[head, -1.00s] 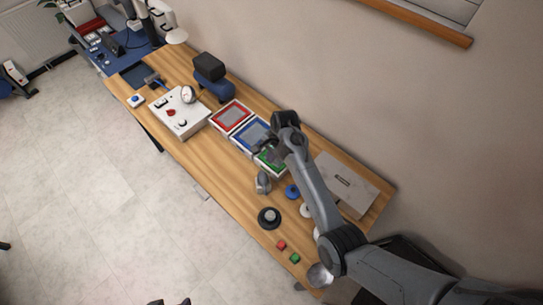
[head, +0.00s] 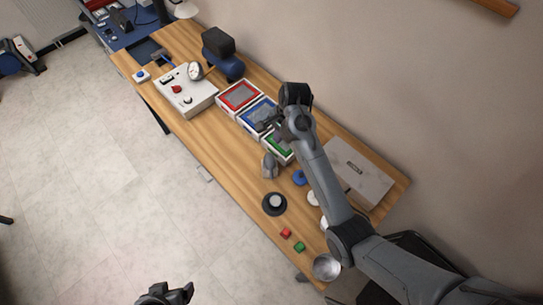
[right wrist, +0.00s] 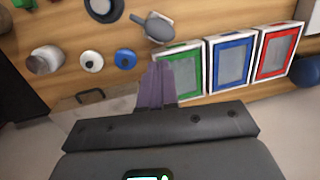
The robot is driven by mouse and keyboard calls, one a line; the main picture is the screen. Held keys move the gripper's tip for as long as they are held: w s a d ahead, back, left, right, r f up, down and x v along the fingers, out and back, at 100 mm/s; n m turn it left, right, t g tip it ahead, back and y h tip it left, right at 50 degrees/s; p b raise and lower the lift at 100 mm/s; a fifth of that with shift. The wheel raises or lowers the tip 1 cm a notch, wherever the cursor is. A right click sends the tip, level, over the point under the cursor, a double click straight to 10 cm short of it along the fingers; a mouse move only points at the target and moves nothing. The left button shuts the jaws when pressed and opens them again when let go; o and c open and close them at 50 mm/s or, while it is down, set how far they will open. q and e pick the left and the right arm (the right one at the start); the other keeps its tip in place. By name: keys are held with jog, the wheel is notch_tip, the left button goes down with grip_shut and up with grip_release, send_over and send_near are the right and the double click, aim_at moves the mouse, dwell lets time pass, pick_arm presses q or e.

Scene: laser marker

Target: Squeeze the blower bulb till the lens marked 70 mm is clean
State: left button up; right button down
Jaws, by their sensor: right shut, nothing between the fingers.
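The grey blower bulb (head: 269,165) stands on the wooden bench in front of the green-framed tray; it also shows in the right wrist view (right wrist: 157,27). My right gripper (head: 266,125) hangs over the blue-framed tray in the head view, apart from the bulb. In the right wrist view its fingers (right wrist: 158,68) are together with nothing between them. Several small round parts lie near the bulb, among them a white one (right wrist: 90,60) and a blue one (head: 299,177). No 70 mm marking is readable, so I cannot tell which is that lens. My left gripper (head: 165,294) shows partly at the bottom edge, away from the bench.
Green (head: 280,146), blue (head: 243,121) and red (head: 239,97) framed trays stand in a row. A white control box (head: 198,103) with a gauge is beyond them. A grey case (head: 357,172), black round base (head: 274,204), metal bowl (head: 326,267) and small red and green blocks occupy the near end.

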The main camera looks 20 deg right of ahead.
aim_at(270, 159)
jog(key=f, duration=0.4)
jog(key=w+a+f, duration=0.1)
jog(key=f, duration=0.4)
jog(key=a+f, duration=0.1)
jog(key=f, duration=0.3)
jog(key=shift+w+f+p, duration=0.2)
jog(key=shift+f+p, duration=0.15)
jog(key=shift+p, duration=0.05)
pick_arm(q)
jog(key=shift+r, duration=0.45)
